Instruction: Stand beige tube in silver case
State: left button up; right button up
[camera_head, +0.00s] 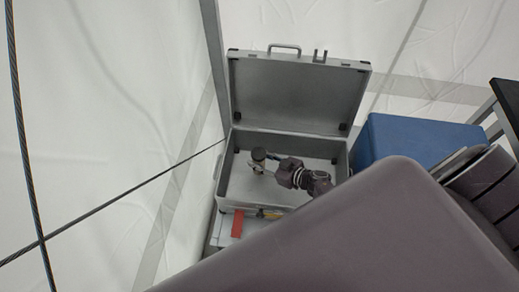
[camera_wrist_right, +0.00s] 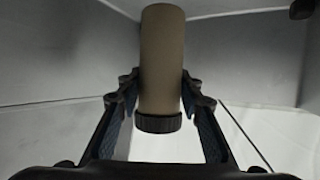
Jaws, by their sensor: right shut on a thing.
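The silver case (camera_head: 222,185) stands open, its lid (camera_head: 298,92) raised at the back. My right gripper (camera_head: 264,164) is inside the case's outline, towards its left part. It is shut on the beige tube (camera_head: 257,167), whose dark round cap faces up towards the head camera. The right wrist view shows the beige tube (camera_wrist_right: 161,60) between the two fingers of my right gripper (camera_wrist_right: 158,88), with its dark ribbed cap nearest that camera. The tube looks roughly upright. I cannot tell whether its far end touches the case floor. My left gripper is not in view.
A blue box (camera_head: 405,138) stands right of the case. A red item (camera_head: 238,223) lies by the case's front edge. Dark cables (camera_head: 110,201) cross at left, before the white tent wall. The visible case floor around the tube looks clear.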

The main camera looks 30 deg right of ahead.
jog(key=shift+w+f+b, duration=0.1)
jog(key=shift+f+b, duration=1.1)
jog(key=shift+f, duration=0.95)
jog(key=shift+f, duration=0.15)
jog(key=o, duration=1.2)
jog(key=shift+o, duration=0.2)
jog(key=shift+s+r, duration=0.2)
jog(key=shift+r, duration=0.05)
jog(key=p+v, duration=0.3)
jog(key=v, duration=0.8)
jog(key=shift+s+d, duration=0.2)
jog(key=shift+s, duration=0.1)
jog(key=shift+r, duration=0.1)
